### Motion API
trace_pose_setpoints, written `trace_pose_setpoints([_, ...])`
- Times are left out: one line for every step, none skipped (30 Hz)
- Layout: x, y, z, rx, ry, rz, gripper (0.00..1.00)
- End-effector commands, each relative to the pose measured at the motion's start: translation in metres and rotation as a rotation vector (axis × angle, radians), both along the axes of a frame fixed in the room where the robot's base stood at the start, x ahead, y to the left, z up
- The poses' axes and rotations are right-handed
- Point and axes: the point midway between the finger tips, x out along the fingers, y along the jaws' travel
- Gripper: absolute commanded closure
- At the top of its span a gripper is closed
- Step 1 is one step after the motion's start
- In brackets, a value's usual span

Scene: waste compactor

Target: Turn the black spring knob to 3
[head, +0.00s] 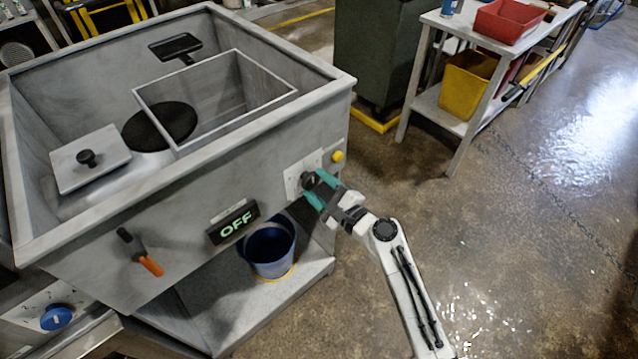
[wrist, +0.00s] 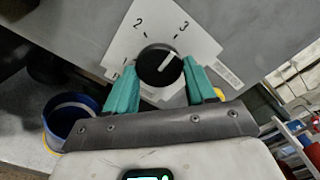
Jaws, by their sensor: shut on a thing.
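The black spring knob (wrist: 158,64) sits on a white dial plate (wrist: 130,40) marked 1, 2 and 3 in the wrist view. Its white pointer line points to the upper right, toward the side with the 3; I cannot tell whether it lines up exactly with that mark. My gripper (wrist: 160,84) has its teal fingers on either side of the knob and is shut on it. In the head view my gripper (head: 314,188) reaches the dial on the front panel, and the knob (head: 307,180) is partly hidden by the fingers.
A yellow button (head: 338,156) is close to the dial's upper right. An OFF display (head: 234,222), an orange-handled lever (head: 140,252) and a blue knob (head: 56,317) are further left. A blue bucket (head: 268,252) stands on the shelf below. The floor at right is clear.

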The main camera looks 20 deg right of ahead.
Motion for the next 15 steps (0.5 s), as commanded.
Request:
trace_pose_setpoints([-0.0001,-0.0015,-0.0006,0.013,0.006,-0.004,0.75])
trace_pose_setpoints([-0.0001,-0.0015,-0.0007,0.019,0.008,-0.004,0.75])
trace_pose_setpoints([-0.0002,-0.0015,-0.0009,0.026,0.011,-0.004,0.75])
trace_pose_setpoints([-0.0002,-0.0015,-0.0010,0.031,0.012,-0.004,0.75])
trace_pose_setpoints([-0.0002,-0.0015,-0.0011,0.035,0.013,-0.004,0.75])
trace_pose_setpoints([-0.0003,-0.0015,-0.0014,0.038,0.015,-0.004,0.75])
trace_pose_setpoints([-0.0002,-0.0016,-0.0014,0.040,0.015,-0.004,0.75])
trace_pose_setpoints([-0.0002,-0.0015,-0.0015,0.042,0.016,-0.004,0.75])
trace_pose_setpoints([-0.0002,-0.0015,-0.0016,0.043,0.016,-0.004,0.75])
trace_pose_setpoints([-0.0003,-0.0015,-0.0018,0.044,0.016,-0.004,0.75])
trace_pose_setpoints([-0.0003,-0.0015,-0.0018,0.045,0.017,-0.004,0.75])
trace_pose_setpoints([-0.0004,-0.0015,-0.0019,0.045,0.017,-0.004,0.75])
trace_pose_setpoints([-0.0003,-0.0015,-0.0019,0.045,0.017,-0.004,0.75])
trace_pose_setpoints([-0.0003,-0.0015,-0.0019,0.045,0.017,-0.004,0.75])
trace_pose_setpoints([-0.0003,-0.0015,-0.0019,0.044,0.016,-0.004,0.75])
